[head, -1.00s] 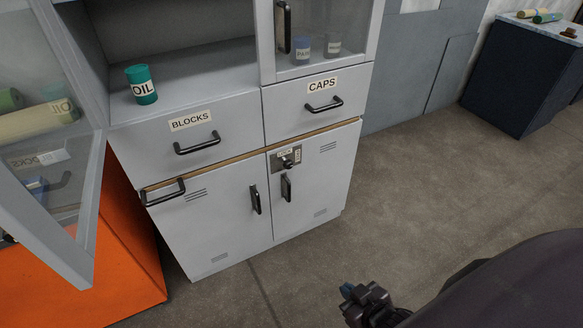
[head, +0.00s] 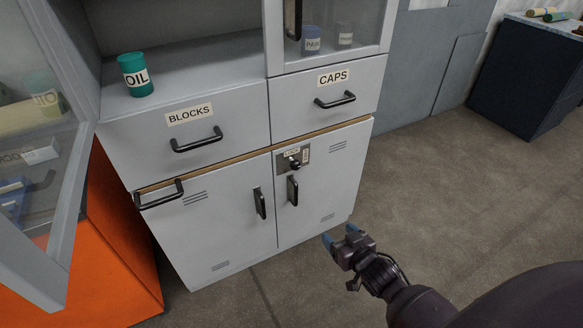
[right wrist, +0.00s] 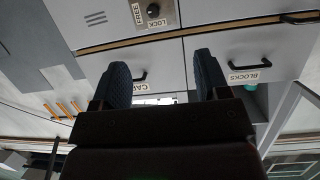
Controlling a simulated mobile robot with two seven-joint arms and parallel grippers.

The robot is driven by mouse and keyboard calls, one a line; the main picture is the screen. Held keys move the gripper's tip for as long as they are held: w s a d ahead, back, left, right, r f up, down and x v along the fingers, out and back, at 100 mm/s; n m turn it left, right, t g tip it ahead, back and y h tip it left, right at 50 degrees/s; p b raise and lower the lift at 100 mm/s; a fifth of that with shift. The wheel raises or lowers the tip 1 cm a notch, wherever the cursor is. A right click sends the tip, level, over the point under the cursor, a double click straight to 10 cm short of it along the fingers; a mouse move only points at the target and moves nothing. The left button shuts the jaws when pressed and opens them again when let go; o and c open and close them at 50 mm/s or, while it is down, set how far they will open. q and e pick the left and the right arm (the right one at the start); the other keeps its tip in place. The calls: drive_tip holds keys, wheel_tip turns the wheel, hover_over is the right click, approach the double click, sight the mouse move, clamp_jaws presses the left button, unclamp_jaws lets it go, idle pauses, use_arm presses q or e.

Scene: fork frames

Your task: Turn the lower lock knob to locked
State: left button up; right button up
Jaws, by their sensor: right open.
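The lower lock knob (head: 295,164) is a small black knob on a grey plate (head: 305,156) at the top left of the lower right cabinet door. It also shows in the right wrist view (right wrist: 153,11), upside down, between labels reading FREE and LOCK. My right gripper (head: 340,239) has blue fingertips and is in front of the cabinet, below and to the right of the knob, apart from it. In the right wrist view the gripper (right wrist: 155,80) is open with nothing between its fingers. My left gripper is not in view.
Black handles stand out on the lower right door (head: 292,190), the lower left door (head: 260,203) and the CAPS drawer (head: 335,99). An open glass door (head: 50,200) hangs at the left. The floor to the right is clear.

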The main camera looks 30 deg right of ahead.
drive_tip(key=m+t+b, duration=0.2)
drive_tip(key=b, duration=0.3)
approach(297, 168)
drive_tip(key=shift+m+t, duration=0.5)
drive_tip(key=shift+t, duration=0.2)
drive_tip(key=w+b, duration=0.1)
drive_tip(key=w, duration=0.2)
drive_tip(key=w+b, duration=0.2)
drive_tip(key=w, duration=0.1)
drive_tip(key=w+f+b, duration=0.1)
drive_tip(key=w, duration=0.2)
drive_tip(key=shift+w+d+b, duration=0.3)
drive_tip(key=shift+w+b, duration=0.1)
drive_tip(key=shift+w, duration=0.6)
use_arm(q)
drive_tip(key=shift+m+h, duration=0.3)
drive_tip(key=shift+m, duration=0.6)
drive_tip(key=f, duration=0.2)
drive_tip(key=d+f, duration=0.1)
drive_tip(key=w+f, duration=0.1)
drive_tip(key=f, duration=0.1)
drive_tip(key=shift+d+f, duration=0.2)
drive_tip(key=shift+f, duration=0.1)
use_arm(e)
drive_tip(key=shift+w+r, duration=0.15)
drive_tip(key=shift+c, duration=0.5)
